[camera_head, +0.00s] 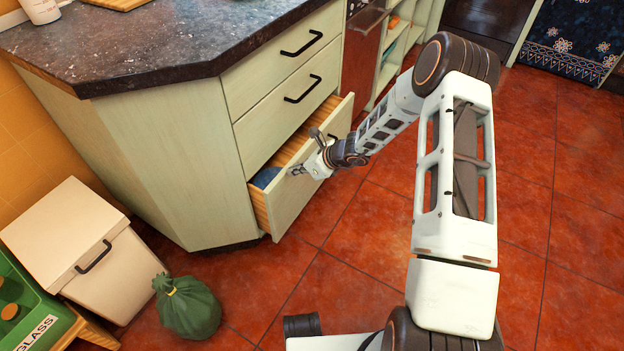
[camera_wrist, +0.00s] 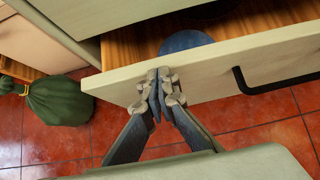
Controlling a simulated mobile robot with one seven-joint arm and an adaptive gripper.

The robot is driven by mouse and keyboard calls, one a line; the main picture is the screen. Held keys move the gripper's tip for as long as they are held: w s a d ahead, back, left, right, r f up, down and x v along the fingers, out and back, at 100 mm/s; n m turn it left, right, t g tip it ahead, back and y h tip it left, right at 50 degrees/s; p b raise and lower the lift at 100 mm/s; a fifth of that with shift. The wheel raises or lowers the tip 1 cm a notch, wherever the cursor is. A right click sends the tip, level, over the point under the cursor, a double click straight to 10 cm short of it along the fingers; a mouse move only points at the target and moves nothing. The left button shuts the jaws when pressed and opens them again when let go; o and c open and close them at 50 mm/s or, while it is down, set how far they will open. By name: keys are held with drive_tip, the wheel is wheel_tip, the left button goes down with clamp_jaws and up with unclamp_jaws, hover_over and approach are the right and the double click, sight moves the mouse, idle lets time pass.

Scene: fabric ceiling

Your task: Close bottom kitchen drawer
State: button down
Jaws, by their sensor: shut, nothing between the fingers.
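The bottom kitchen drawer (camera_head: 290,205) is pulled partway out of the pale green cabinet, below two shut drawers. Its front panel also shows across the wrist view (camera_wrist: 215,72). Inside it lies a blue round thing (camera_wrist: 186,41), also partly visible in the head view (camera_head: 265,177). My gripper (camera_head: 297,170) is shut and empty at the upper part of the drawer front. In the wrist view its fingertips (camera_wrist: 158,78) are together against or just in front of the panel, left of the dark handle (camera_wrist: 270,85); I cannot tell whether they touch.
A green bag (camera_head: 188,307) lies on the red tiled floor by the cabinet corner. A white bin (camera_head: 70,240) and a green glass box (camera_head: 25,310) stand at the left. The dark countertop (camera_head: 150,40) overhangs the drawers. The floor right of my arm is clear.

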drive_tip(key=shift+w+a, duration=0.45)
drive_tip(key=shift+a, duration=0.15)
drive_tip(key=shift+w+a, duration=0.4)
drive_tip(key=shift+a, duration=0.2)
